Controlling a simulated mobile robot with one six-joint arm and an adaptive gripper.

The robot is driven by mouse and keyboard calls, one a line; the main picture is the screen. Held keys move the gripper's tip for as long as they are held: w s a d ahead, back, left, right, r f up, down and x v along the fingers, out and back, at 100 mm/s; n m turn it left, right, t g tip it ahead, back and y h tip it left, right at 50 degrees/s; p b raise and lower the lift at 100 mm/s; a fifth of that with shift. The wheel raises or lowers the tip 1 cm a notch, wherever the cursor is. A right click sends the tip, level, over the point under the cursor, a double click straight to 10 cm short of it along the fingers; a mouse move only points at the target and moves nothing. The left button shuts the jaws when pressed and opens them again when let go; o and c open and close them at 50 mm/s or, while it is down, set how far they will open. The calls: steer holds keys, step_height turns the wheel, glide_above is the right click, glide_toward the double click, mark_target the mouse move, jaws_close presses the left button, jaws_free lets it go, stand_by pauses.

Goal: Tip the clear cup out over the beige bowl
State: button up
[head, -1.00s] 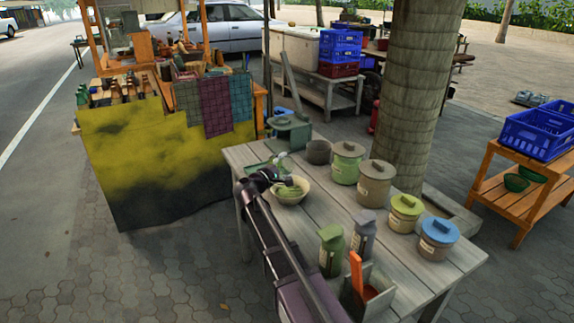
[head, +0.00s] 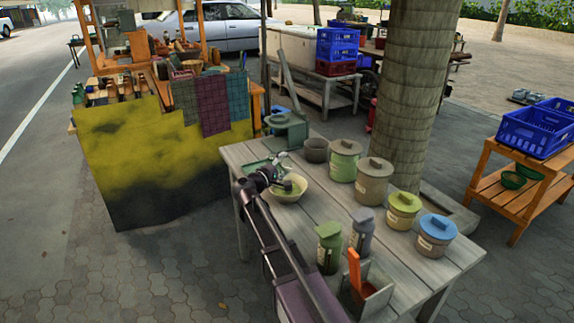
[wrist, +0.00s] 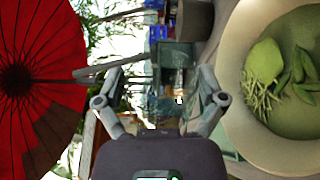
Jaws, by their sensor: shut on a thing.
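The beige bowl (head: 300,192) stands on the grey plank table. In the wrist view the bowl (wrist: 233,110) is at the right edge, holding a green lime-like fruit, green pods and thin green shreds. My gripper (head: 279,168) is above the bowl's far left rim. In the wrist view my gripper (wrist: 162,85) has its fingers apart around the clear cup (wrist: 168,92), which is see-through and hard to make out. The wrist view is strongly rolled, so the held cup is tilted. Whether anything is leaving the cup cannot be told.
A dark pot (head: 316,150) and lidded jars (head: 344,162) stand behind and right of the bowl. Green (head: 329,248) and grey bottles and an open box (head: 372,290) stand near the front. A green stand (head: 288,130) is at the table's far end.

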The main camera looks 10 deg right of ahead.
stand_by(0.3)
steer(key=shift+r, duration=0.15)
steer(key=shift+r+p, duration=0.55)
steer(key=shift+p, duration=0.15)
step_height(320, 180, up, 37)
steer(key=p, duration=3.7)
steer(key=shift+s, duration=0.15)
steer(key=shift+s, duration=0.1)
